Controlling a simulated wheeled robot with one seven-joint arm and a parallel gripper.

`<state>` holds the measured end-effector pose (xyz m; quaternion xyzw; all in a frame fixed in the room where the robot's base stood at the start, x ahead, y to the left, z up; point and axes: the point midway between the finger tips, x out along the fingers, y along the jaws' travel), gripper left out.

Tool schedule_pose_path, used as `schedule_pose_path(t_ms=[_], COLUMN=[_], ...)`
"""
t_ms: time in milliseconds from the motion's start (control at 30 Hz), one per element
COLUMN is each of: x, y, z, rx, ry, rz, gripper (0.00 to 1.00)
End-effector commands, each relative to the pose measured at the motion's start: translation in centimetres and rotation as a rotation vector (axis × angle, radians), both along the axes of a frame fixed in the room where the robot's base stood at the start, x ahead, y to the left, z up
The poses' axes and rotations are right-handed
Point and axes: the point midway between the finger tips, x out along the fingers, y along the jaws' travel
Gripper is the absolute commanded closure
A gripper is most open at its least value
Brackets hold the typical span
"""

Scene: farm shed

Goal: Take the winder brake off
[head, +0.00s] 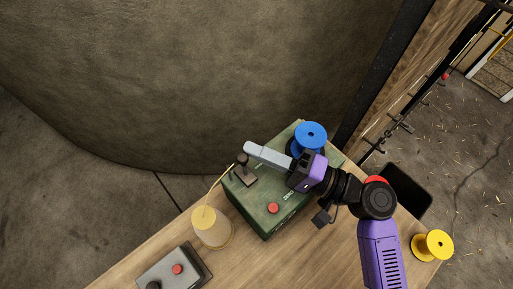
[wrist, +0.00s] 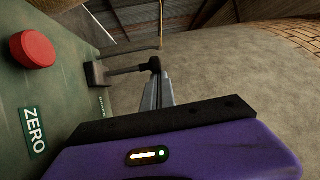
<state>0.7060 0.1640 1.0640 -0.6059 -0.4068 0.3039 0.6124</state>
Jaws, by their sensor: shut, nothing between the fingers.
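The winder is a green box (head: 264,216) on the bench, with a blue spool (head: 311,133) at its back. A dark lever with a round knob (head: 243,159), which looks like the brake, stands on a brown plate at the box's left side. In the wrist view the lever (wrist: 125,71) runs from its dark mount to the black knob (wrist: 154,64). My gripper (head: 251,148) is shut and empty, its grey fingers reaching over the box. The fingertips are right by the knob; I cannot tell whether they touch it.
A red button (head: 273,208) is on the box, beside the word ZERO. A cream spool (head: 211,228) with a thread up to the lever area stands left of it. A grey control box (head: 172,269) is at the front left. A yellow spool (head: 432,245) sits at right.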

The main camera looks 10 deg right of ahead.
Motion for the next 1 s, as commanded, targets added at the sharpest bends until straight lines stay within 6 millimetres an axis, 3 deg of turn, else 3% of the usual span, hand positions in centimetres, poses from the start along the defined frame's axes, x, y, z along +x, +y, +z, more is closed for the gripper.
schedule_pose_path(t_ms=[1000], x=[-2.4], y=[-1.6], z=[-0.9], rx=[0.0], ry=[0.0], rz=[0.002], gripper=[1.0])
